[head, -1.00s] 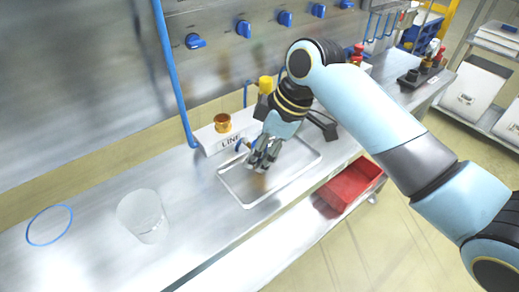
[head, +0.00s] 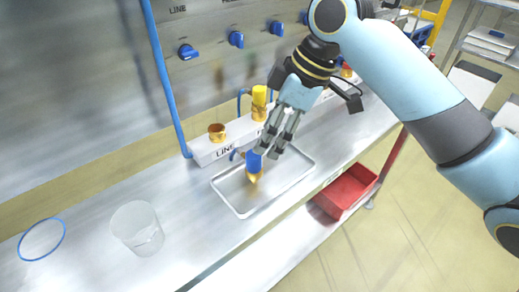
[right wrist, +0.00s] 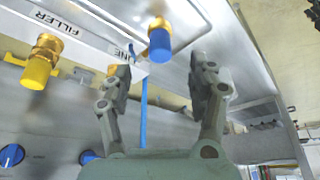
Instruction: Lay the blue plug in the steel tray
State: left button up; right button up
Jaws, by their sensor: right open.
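The blue plug (head: 254,161) has a blue body and a brass end. In the head view it is upright, brass end down, over the steel tray (head: 238,211); I cannot tell whether it touches the tray floor. My right gripper (head: 268,152) is open just above and beside the plug, pointing down. In the right wrist view the plug (right wrist: 159,47) shows just beyond the gap between the open fingers (right wrist: 161,68), apart from both. My left gripper is not in view.
Behind the tray, a white block (head: 205,153) marked LINE carries a brass fitting (head: 217,133) and a yellow-capped one (head: 259,97). A clear cup (head: 138,229) and blue ring (head: 42,240) lie left. A red bin (head: 345,191) sits lower right. A blue hose (head: 166,85) hangs behind.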

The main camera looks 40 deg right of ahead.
jog(key=shift+v, duration=1.8)
jog(key=s+f+m+h, duration=0.25)
jog(key=s+m, duration=0.25)
jog(key=s, duration=0.3)
jog(key=s+f+m+h, duration=0.2)
jog(key=s+f+m, duration=0.2)
jog(key=s, duration=0.4)
notch_tip(320, 180, down, 32)
jog(key=s+d+b, duration=0.2)
jog(key=d+b, duration=0.1)
jog(key=b, duration=0.4)
jog(key=s+f+g+b, duration=0.1)
jog(key=s+f+b, duration=0.1)
jog(key=s+f, duration=0.7)
jog(key=s+f+b, duration=0.3)
jog(key=s+f, duration=0.6)
jog(key=f, duration=0.5)
jog(key=shift+s+d+m+g, duration=0.3)
jog(key=shift+d+g, duration=0.1)
jog(key=shift+d, duration=0.1)
